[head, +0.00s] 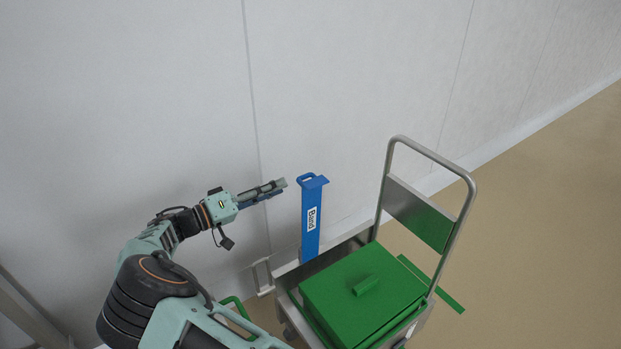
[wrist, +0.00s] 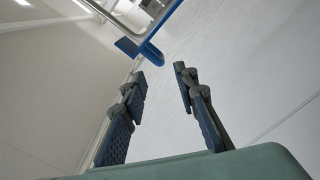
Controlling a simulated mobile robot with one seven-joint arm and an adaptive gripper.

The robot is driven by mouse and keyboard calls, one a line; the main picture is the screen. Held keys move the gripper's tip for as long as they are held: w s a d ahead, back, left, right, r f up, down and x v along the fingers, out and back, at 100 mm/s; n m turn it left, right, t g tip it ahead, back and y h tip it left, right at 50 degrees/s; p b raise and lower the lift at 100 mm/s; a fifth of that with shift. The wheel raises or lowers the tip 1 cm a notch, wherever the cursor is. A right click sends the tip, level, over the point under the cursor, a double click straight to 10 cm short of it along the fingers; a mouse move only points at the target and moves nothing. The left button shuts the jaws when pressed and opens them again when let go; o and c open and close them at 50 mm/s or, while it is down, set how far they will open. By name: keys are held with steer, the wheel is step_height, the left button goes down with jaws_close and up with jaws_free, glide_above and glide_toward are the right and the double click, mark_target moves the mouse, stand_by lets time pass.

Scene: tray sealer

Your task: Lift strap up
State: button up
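A tall blue upright piece (head: 311,222) with a white label stands at the left end of the metal cart in the head view. It has a small looped handle at its top. It is the only strap-like thing I can make out. In the wrist view, a blue part (wrist: 148,47) shows beyond the fingertips, upper middle. My gripper (head: 279,185) is to the left of the blue piece's top, at about the same height in the picture, with a small gap between them. In the wrist view my gripper (wrist: 161,76) is open and empty, its fingers apart.
The metal cart (head: 465,212) has a tall bent push handle on its right side. A green lidded box (head: 340,290) sits in it. A pale wall (head: 150,90) runs behind my arm and the cart. Tan floor (head: 540,250) is clear at the right.

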mark_target(308, 176)
steer(key=b+x, duration=0.1)
steer(key=x, duration=0.9)
steer(key=shift+w+d+b, duration=0.25)
steer(key=shift+b, duration=0.05)
steer(key=c, duration=0.7)
steer(key=shift+f, duration=0.15)
jaws_close()
